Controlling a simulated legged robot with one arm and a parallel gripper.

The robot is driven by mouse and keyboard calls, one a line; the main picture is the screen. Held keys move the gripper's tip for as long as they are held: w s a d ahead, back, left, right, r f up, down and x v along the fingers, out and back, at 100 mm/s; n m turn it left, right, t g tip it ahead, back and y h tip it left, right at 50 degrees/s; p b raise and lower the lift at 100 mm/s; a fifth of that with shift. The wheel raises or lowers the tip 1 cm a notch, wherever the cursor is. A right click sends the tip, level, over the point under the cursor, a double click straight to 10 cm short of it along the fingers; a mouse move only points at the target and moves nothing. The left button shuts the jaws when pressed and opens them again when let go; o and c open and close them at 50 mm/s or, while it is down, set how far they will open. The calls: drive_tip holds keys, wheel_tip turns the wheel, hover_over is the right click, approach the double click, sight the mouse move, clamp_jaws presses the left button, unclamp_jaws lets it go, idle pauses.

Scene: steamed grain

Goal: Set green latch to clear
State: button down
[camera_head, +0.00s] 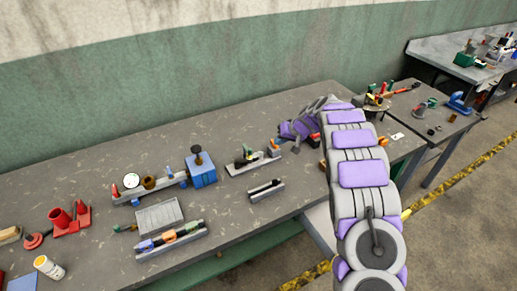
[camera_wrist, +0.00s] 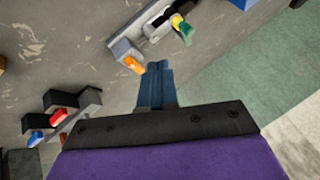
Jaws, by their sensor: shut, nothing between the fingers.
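A green part (camera_wrist: 183,32), which looks like the green latch, sits on a light grey bar fixture (camera_wrist: 124,48) in the wrist view, near the top, with a yellow piece beside it. An orange block (camera_wrist: 133,65) is at the fixture's near end. In the head view the fixture (camera_head: 254,165) lies on the table left of my arm, with a small green part (camera_head: 248,151). My gripper (camera_wrist: 158,68) is shut and empty; its fingertips appear just beside the orange block. I cannot tell whether they touch it. The latch markings are too small to read.
A black and grey fixture with red (camera_wrist: 36,137), blue and orange ends is left of my gripper in the wrist view. In the head view, a blue box (camera_head: 201,171) and a short grey rail (camera_head: 266,191) stand nearby.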

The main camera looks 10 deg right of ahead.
drive_tip(key=w+a+f+b, duration=0.1)
drive_tip(key=w+a+f, duration=0.4)
drive_tip(key=a+f, duration=0.2)
drive_tip(key=shift+a+f, duration=0.35)
drive_tip(key=shift+f, duration=0.15)
drive_tip(key=shift+a, duration=0.1)
idle(0.5)
